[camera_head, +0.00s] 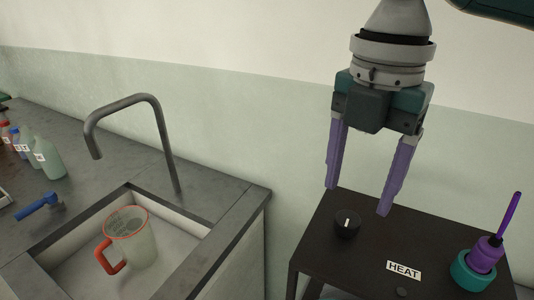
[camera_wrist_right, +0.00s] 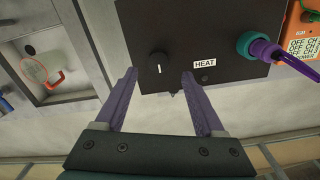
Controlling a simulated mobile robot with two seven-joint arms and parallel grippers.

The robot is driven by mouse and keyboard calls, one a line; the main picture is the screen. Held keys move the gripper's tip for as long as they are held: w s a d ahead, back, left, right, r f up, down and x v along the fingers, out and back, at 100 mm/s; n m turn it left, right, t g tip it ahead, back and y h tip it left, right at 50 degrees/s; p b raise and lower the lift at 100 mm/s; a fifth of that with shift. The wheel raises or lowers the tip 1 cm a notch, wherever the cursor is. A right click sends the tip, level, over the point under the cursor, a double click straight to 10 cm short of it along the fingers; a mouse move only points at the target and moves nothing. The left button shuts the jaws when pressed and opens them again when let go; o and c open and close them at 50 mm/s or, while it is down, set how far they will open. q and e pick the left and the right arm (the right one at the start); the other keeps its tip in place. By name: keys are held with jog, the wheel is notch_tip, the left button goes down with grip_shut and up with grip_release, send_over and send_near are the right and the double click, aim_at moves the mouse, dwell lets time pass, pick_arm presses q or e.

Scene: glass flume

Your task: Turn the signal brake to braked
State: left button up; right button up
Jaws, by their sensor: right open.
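No part is labelled as a signal brake. A dark box (camera_head: 325,235) has a round black knob (camera_head: 347,222) with a white pointer mark, a HEAT label (camera_head: 404,271), and a teal socket (camera_head: 470,271) holding a purple piece with a thin stick (camera_head: 508,216). My right gripper (camera_head: 358,200) is open and empty, its two purple fingers pointing down near the knob. In the right wrist view the knob (camera_wrist_right: 157,63) shows between the fingertips of the right gripper (camera_wrist_right: 160,74). I cannot tell whether they touch it. My left gripper is not in view.
To the left are a sink (camera_head: 75,272) with a red-rimmed jug (camera_head: 138,247), a tall grey tap (camera_head: 165,150), a blue-handled item (camera_head: 36,206) and several bottles. The right wrist view shows an orange unit (camera_wrist_right: 303,30) beyond the purple piece.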

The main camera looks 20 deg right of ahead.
aim_at(348, 218)
notch_tip(348, 218, down, 5)
jog(key=shift+f, duration=0.1)
jog(key=shift+w, duration=0.1)
jog(key=shift+c, duration=0.2)
grip_shut()
dwell(0.4)
